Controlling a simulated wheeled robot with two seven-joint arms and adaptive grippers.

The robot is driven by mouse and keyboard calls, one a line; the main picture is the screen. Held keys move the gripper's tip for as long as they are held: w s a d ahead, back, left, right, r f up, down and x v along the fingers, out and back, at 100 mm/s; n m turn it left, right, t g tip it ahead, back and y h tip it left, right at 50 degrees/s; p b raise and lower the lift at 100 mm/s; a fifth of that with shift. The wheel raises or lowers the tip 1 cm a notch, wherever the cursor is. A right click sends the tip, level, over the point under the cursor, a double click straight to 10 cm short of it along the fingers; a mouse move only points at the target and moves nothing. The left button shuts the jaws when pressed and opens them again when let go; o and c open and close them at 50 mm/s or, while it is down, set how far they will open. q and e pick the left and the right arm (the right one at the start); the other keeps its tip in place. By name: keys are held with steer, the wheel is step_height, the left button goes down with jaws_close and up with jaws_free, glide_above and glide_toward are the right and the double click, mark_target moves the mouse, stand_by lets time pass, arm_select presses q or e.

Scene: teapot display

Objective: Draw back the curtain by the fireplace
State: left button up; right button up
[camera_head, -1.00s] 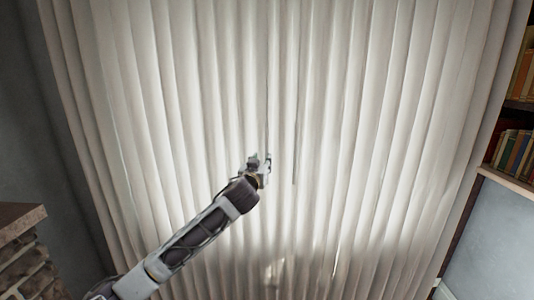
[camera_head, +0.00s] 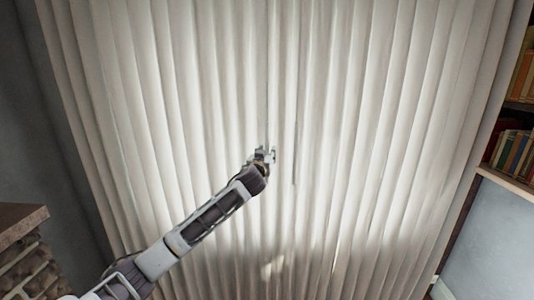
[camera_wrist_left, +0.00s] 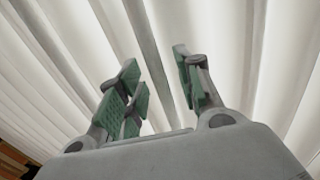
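A pale pleated curtain (camera_head: 170,100) hangs across most of the head view. Near its middle is a darker vertical line, seemingly an edge between two halves. My left gripper (camera_head: 268,154) is in front of this line, at about mid-height. In the left wrist view, the curtain (camera_wrist_left: 220,30) fills the background. There the left gripper (camera_wrist_left: 160,80) has its green-padded fingers spread apart, with a darker vertical fold of cloth seen between them. I cannot tell whether the fingers touch the cloth. My right gripper is in neither view.
The stone fireplace corner (camera_head: 22,262) with its mantel ledge stands at the lower left, near the curtain's left side. A bookshelf with books (camera_head: 512,150) is at the right edge. A grey wall lies left of the curtain.

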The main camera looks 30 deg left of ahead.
arm_select(q)
steer(key=shift+w+a, duration=0.2)
steer(key=shift+w, duration=0.25)
jaws_close()
